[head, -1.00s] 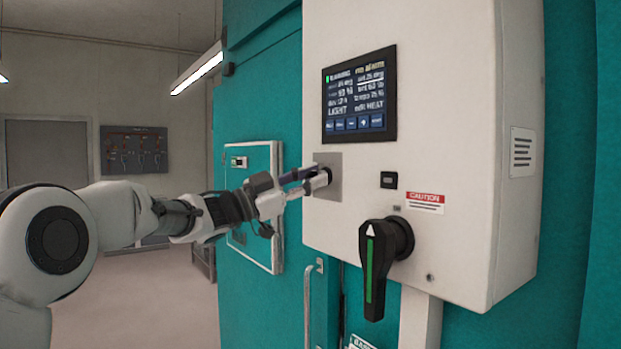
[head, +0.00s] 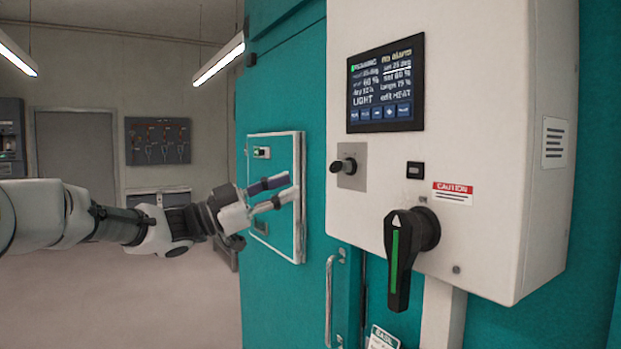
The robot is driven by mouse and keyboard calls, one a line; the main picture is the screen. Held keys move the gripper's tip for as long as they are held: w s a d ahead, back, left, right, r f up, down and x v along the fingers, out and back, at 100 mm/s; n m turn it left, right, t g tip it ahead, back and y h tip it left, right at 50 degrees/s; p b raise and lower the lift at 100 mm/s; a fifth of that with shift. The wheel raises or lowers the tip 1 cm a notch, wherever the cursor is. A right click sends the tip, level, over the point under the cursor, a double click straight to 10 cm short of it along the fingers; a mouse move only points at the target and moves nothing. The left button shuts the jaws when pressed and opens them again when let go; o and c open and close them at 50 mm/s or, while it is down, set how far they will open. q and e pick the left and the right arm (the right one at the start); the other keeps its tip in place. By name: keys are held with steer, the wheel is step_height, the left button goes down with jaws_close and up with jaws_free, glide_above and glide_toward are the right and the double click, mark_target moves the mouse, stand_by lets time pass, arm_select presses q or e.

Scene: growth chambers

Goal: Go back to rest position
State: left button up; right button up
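My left gripper (head: 283,190) is in the middle of the head view, in front of the teal chamber wall. Its two fingers point right and stand slightly apart, with nothing between them. It is clear of the white control box (head: 462,225), to the left of the black knob (head: 344,166) on its grey plate. My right gripper is out of the head view.
The control box carries a lit screen (head: 386,83) and a large black rotary handle (head: 403,252) with a green stripe. A framed panel (head: 288,240) sits behind my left gripper. A vertical door handle (head: 328,303) is below. Open floor (head: 150,310) lies at left.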

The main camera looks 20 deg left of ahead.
arm_select(q)
steer(key=shift+s+a+f, duration=0.2)
steer(key=shift+s+a, duration=0.05)
